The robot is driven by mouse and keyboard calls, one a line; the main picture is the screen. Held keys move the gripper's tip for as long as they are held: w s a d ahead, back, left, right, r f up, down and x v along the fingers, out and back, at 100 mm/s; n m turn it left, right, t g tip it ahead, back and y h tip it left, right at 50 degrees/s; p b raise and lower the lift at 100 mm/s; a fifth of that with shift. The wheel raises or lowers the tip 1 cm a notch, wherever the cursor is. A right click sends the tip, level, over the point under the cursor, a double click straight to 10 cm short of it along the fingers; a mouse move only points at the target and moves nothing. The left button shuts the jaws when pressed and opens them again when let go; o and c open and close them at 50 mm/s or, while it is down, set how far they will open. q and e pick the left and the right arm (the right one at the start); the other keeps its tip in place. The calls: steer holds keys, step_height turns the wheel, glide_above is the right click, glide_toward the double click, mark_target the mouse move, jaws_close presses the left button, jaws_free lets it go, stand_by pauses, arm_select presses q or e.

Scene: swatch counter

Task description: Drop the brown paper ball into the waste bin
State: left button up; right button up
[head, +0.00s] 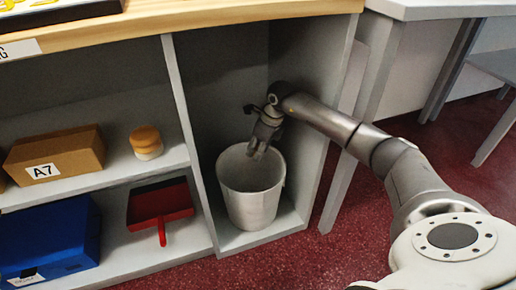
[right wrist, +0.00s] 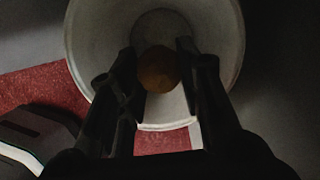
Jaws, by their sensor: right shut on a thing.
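The white waste bin (head: 252,200) stands in the lower right compartment under the counter. My right gripper (head: 257,155) points down at the bin's mouth, over its opening. In the right wrist view the brown paper ball (right wrist: 158,70) sits between the two fingers of my right gripper (right wrist: 160,68), which is shut on it. The bin's round rim (right wrist: 240,50) surrounds the ball and fingertips in that view. The ball is hidden in the head view. My left gripper is not in view.
Left of the bin, shelves hold a brown box (head: 75,160) marked A7, a small round tan and white object (head: 146,142), a red dustpan (head: 160,203) and a blue box (head: 45,240). Compartment walls stand close around the bin. The wooden counter edge (head: 200,18) is above.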

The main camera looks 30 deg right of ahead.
steer(key=o, duration=0.7)
steer(key=v, duration=1.2)
